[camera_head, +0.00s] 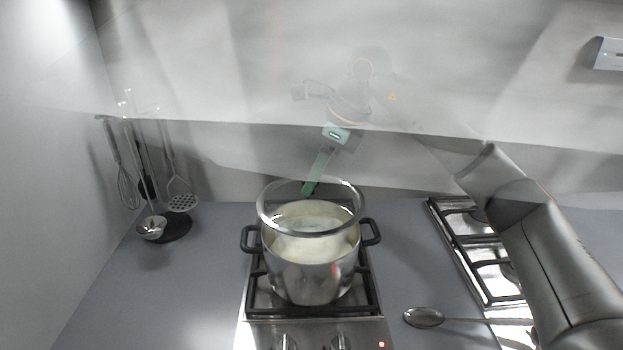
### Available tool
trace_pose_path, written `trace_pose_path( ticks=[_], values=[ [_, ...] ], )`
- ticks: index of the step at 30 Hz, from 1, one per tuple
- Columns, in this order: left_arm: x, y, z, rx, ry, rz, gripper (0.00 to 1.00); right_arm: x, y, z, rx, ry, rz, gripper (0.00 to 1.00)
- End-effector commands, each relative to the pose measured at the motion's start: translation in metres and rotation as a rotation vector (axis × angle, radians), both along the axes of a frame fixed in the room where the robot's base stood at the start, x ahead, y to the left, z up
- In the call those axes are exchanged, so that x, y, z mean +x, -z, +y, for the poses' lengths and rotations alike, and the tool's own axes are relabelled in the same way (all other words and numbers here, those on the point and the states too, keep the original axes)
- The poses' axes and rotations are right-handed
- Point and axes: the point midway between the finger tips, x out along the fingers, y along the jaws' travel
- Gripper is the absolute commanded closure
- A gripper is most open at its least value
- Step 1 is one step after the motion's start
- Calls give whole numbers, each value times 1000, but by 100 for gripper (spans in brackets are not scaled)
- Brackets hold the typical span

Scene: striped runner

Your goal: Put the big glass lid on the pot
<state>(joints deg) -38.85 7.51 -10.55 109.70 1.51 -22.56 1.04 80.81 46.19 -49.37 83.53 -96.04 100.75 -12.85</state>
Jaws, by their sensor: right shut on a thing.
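The steel pot (310,283) with two dark side handles stands upright on the hob and holds something pale and creamy. The big glass lid (345,226), clear with a metal rim, is over the pot's mouth. It looks tilted, and its far edge appears higher than the pot rim. I cannot tell whether its near edge touches the pot. My right gripper (308,188), with green parts, reaches down from above and is shut on the lid near its top. The grip point is hard to see, and the wrist looks faint against the pale wall. My left gripper is not in view.
A utensil stand (175,229) with a whisk, a ladle and a slotted tool is at the left. The pot's burner grate (365,302) lies under it. A second hob (468,250) and a metal spoon (424,317) are at the right. The left counter (150,300) is clear.

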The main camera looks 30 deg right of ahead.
Motion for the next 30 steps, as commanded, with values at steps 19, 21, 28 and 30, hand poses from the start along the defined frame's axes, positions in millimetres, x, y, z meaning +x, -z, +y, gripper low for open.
trace_pose_path(
  ticks=[19, 21, 28, 30],
  values=[
    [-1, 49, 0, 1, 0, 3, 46, 0, 57, 0, 0, 2, -3, 100],
    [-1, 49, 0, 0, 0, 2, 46, 0, 57, 0, 0, 2, -3, 100],
    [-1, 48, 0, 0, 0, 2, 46, 0, 57, 0, 0, 2, -2, 100],
    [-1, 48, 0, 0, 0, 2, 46, 0, 57, 0, 0, 2, -2, 100]
  ],
)
